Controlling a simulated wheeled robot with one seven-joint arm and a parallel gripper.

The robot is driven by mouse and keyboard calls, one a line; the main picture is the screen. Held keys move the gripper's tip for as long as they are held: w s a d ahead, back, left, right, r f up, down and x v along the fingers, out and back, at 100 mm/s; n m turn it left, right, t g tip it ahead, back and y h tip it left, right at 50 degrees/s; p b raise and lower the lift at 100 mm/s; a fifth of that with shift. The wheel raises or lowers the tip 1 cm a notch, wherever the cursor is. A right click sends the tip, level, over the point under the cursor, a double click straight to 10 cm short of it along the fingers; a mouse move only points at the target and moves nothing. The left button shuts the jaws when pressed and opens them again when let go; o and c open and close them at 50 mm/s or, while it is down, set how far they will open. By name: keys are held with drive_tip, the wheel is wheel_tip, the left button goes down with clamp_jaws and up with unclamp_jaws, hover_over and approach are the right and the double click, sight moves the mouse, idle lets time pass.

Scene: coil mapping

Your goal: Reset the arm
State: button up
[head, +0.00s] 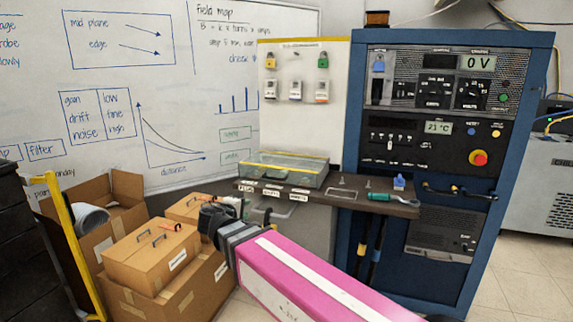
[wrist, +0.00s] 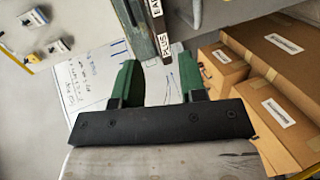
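My arm (head: 310,285), pink with a white stripe, reaches from the bottom right of the head view towards the middle. My gripper (head: 212,217) is at its far end, dark, in front of the cardboard boxes and below the left end of the shelf. In the wrist view, my gripper (wrist: 160,70) shows two green fingers set well apart on a black mount. Nothing is held between them. The labelled shelf edge (wrist: 155,22) lies beyond the fingertips, and I cannot tell how close it is.
Cardboard boxes (head: 155,255) are stacked at the left beside a yellow hand truck (head: 68,245). The shelf (head: 345,197) carries a clear case (head: 283,171) and a teal-handled tool (head: 385,197). A blue instrument cabinet (head: 530,110) stands at right. A whiteboard (head: 225,75) is behind.

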drive_tip(key=s+d+f+m+g+y, duration=0.2)
drive_tip(key=d+f+m+g, duration=0.4)
drive_tip(key=d+f, duration=0.7)
drive_tip(key=s+d+f+m+g+y, duration=0.3)
drive_tip(key=d+f+m+g, duration=0.4)
drive_tip(key=d+f, duration=0.6)
drive_tip(key=s+d, duration=0.1)
drive_tip(key=d, duration=0.6)
drive_tip(key=shift+d+f+g, duration=0.3)
drive_tip(key=shift+d+f, duration=0.05)
